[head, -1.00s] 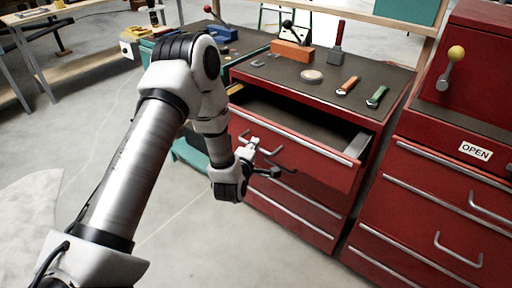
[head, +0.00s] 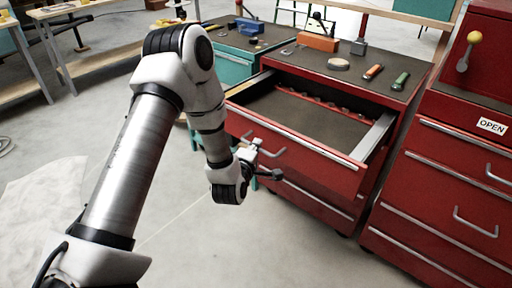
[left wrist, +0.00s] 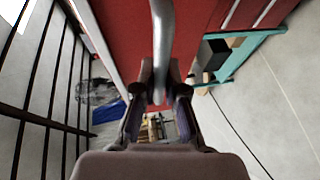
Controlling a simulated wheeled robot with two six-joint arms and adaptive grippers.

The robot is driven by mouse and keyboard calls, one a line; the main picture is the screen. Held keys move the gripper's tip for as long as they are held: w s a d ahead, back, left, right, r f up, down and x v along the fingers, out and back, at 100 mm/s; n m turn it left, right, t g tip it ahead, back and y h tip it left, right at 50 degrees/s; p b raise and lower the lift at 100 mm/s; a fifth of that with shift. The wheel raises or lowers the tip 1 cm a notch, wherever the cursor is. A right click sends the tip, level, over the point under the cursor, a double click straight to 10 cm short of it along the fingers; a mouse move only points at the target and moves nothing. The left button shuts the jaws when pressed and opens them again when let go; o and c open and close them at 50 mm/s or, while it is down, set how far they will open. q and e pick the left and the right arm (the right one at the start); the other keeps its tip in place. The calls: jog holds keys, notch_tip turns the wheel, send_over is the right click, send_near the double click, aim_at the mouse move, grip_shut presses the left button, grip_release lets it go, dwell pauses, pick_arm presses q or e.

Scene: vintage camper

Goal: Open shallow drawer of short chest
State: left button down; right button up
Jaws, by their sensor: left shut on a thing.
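The short red chest (head: 345,78) stands right of my left arm with its shallow top drawer (head: 310,118) pulled well out. The drawer's dark floor shows, with a row of small red-and-dark items at its back. My left gripper (head: 262,160) is at the left part of the drawer's red front, shut on its metal handle (head: 276,152). In the left wrist view the handle (left wrist: 162,40) runs down between the fingers (left wrist: 160,88), in front of the red drawer face. My right gripper is not in view.
A taller red cabinet (head: 450,180) stands close on the right. A teal cabinet (head: 232,66) is behind left. The floor (head: 175,215) in front is clear.

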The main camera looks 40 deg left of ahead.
pick_arm(q)
jog(key=c, duration=1.2)
grip_release()
jog(key=v, duration=0.7)
jog(key=shift+s, duration=0.2)
